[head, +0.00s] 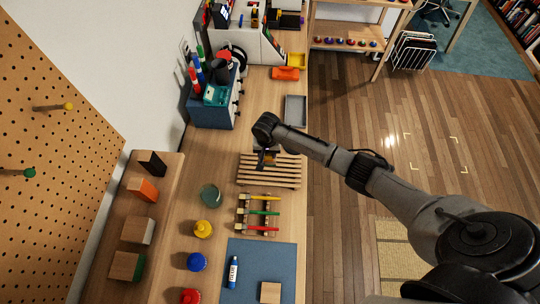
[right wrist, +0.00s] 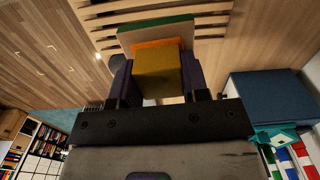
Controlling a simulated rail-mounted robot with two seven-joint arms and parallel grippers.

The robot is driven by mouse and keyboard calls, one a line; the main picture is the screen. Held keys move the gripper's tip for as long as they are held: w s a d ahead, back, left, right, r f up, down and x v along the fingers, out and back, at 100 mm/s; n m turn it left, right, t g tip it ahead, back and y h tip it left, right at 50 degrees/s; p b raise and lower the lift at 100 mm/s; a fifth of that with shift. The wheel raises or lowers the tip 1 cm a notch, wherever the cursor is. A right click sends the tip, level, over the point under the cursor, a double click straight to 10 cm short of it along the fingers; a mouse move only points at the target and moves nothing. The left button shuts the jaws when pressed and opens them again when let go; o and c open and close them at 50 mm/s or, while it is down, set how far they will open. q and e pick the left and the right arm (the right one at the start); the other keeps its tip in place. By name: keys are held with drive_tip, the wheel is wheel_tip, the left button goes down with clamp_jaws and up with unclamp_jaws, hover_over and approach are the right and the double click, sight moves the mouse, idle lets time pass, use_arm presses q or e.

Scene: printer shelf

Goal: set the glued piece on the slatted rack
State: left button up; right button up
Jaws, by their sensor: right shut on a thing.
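The slatted rack (head: 285,183) is a light wooden frame of parallel slats on the bench; its slats also show at the top of the right wrist view (right wrist: 205,8). My right gripper (head: 266,158) is over the back left part of the rack, pointing down. In the right wrist view the gripper (right wrist: 157,78) is shut on the glued piece (right wrist: 158,72), a yellow block with an orange layer and a wooden, green-edged part beyond it. In the head view the piece is mostly hidden by the gripper. I cannot tell whether it touches the slats. My left gripper is not in view.
A small rack with yellow, green and red brushes (head: 262,213) stands in front. A blue mat (head: 262,258) holds a glue tube (head: 233,272) and a wooden block (head: 270,292). A grey tray (head: 295,110) and a blue organiser (head: 212,112) stand behind.

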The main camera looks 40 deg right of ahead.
drive_tip(key=shift+d+f, duration=0.3)
drive_tip(key=shift+f, duration=0.3)
drive_tip(key=shift+d+f, duration=0.25)
drive_tip(key=shift+f, duration=0.35)
drive_tip(key=shift+d+f+m+b, duration=0.15)
drive_tip(key=shift+f+m+b, duration=0.15)
drive_tip(key=shift+f, duration=0.05)
wheel_tip(320, 180, down, 5)
drive_tip(key=b, duration=0.6)
drive_tip(key=shift+f+b, duration=0.35)
drive_tip(key=shift+f, duration=1.25)
drive_tip(key=o, duration=1)
